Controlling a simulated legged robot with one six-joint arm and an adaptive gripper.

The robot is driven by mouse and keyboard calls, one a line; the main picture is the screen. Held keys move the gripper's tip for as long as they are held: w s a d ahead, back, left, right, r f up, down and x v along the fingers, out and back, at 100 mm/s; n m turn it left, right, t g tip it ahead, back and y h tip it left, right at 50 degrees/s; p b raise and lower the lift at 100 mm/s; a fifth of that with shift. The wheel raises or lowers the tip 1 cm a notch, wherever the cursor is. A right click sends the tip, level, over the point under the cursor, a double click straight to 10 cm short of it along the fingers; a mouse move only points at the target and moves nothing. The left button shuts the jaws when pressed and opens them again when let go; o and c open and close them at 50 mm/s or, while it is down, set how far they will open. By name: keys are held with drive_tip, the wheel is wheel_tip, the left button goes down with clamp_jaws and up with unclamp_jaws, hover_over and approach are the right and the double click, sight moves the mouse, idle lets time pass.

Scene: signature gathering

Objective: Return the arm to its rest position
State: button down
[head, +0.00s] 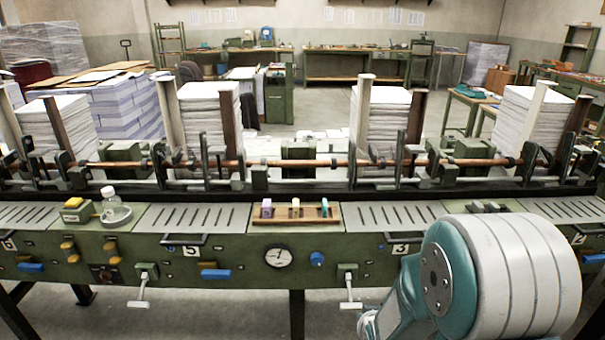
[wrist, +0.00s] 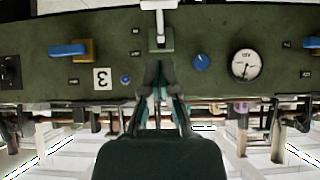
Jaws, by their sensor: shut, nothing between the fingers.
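My arm (head: 500,275), teal with a ribbed pale grey housing, fills the lower right of the head view, in front of the long green gathering machine (head: 225,219). My gripper (wrist: 159,68) is in the middle of the wrist view, its dark fingers together and empty. It points toward the machine's front panel, which spans the top of that view upside down. A pale lever handle (wrist: 158,5) appears just beyond the fingertips; I cannot tell whether they touch. In the head view the fingers are hidden or outside the frame.
A wooden tray (head: 264,219) with small coloured blocks and a clear bottle (head: 115,210) stand on the machine's top. Levers (head: 349,290) stick out from its front. Tall paper stacks (head: 209,115) rise behind it. Floor shows below the machine at left.

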drive_tip(key=s+r+g, duration=0.3)
drive_tip(key=s+r, duration=2)
drive_tip(key=shift+a+g, duration=0.2)
drive_tip(key=shift+g, duration=0.2)
drive_tip(key=shift+w, duration=0.1)
